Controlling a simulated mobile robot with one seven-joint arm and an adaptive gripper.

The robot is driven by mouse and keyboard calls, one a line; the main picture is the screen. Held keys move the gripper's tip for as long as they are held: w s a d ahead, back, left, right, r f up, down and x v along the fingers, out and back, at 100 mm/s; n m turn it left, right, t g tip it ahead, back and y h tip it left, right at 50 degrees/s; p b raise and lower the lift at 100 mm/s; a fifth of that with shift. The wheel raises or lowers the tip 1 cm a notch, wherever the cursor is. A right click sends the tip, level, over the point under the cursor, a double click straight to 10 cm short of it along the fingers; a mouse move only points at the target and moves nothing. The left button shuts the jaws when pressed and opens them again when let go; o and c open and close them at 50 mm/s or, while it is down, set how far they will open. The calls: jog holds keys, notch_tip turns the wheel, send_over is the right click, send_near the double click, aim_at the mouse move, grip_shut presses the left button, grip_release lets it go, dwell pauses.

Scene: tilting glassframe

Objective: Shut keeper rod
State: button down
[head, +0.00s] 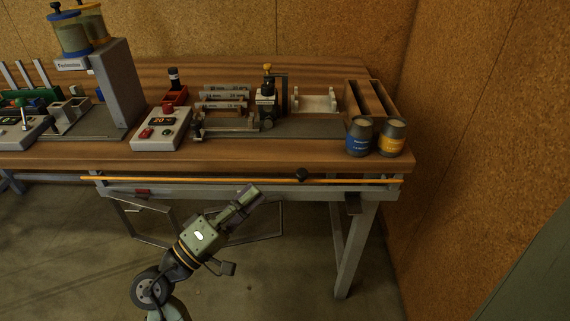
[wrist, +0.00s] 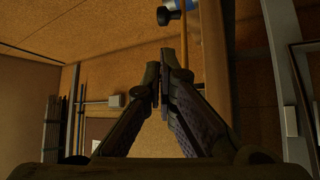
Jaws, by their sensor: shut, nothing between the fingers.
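A long thin orange rod (head: 230,180), which looks like the keeper rod, runs level along the bench's front edge. A black knob (head: 302,175) sits on it right of middle, and a small red piece (head: 143,192) lies just below its left part. My gripper (head: 252,191) is in front of and just below the rod, left of the knob, pointing up and right. In the wrist view my gripper (wrist: 162,62) has its fingers together with nothing between them, and an orange strip (wrist: 185,38), apparently the rod, runs up just beyond the tips. Contact with the rod cannot be told.
A thin grey frame (head: 155,242) hangs below the bench behind my arm. The wooden bench top (head: 300,155) carries a grey control box (head: 160,130), clamps and two cans (head: 375,137) at the right. A cork wall (head: 460,150) closes the right side. Floor in front is clear.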

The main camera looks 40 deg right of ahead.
jog(key=p+x, duration=0.4)
jog(key=x, duration=0.4)
jog(key=shift+d+r, duration=0.3)
jog(key=shift+d, duration=0.45)
jog(key=shift+a+f+b, duration=0.15)
jog(key=shift+f+b, duration=0.15)
jog(key=shift+b, duration=0.6)
jog(key=shift+s+m, duration=0.15)
jog(key=shift+m, duration=0.15)
jog(key=shift+b, duration=0.45)
